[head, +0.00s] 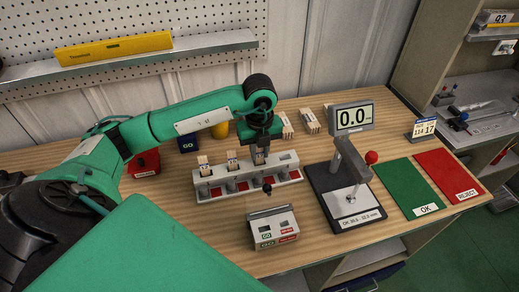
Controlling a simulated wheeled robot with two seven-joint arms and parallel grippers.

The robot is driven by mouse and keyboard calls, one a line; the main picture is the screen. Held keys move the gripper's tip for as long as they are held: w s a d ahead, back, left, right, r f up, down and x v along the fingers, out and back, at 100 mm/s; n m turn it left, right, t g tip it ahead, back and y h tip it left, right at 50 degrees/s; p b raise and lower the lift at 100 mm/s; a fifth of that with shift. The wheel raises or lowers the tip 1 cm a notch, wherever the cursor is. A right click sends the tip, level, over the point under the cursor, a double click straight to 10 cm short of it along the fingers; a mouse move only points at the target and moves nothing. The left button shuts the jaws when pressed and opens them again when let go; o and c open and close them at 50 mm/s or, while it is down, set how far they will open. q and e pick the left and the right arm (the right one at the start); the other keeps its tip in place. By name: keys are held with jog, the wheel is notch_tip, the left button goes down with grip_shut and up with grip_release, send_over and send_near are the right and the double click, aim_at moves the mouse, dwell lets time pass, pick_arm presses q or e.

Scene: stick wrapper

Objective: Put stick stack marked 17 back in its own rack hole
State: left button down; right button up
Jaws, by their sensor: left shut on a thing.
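My left gripper (260,143) points down over the rack and is shut on a pale stick stack (260,158). This stack stands upright at the third position from the left of the grey rack (246,184). I cannot tell how deep it sits in the hole, and its number is too small to read. Two other stacks (204,165) and (232,160) stand upright in the rack's left positions. The rightmost position looks empty. My right gripper is not in view.
Several pale stacks (310,121) lie behind the rack. A gauge (347,190) with a display reading 0.0 stands to the right, beside the green OK mat (411,188) and red REJECT mat (449,174). A grey GO box (272,228) stands in front.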

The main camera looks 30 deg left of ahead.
pick_arm(q)
jog(key=c, duration=1.3)
grip_release()
jog(key=shift+f, duration=0.1)
jog(key=shift+o, duration=0.2)
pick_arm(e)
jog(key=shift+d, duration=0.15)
pick_arm(q)
jog(key=shift+r, duration=0.45)
notch_tip(320, 180, up, 9)
jog(key=shift+r+b, duration=0.15)
jog(key=shift+b, duration=0.7)
jog(key=shift+r, duration=1.05)
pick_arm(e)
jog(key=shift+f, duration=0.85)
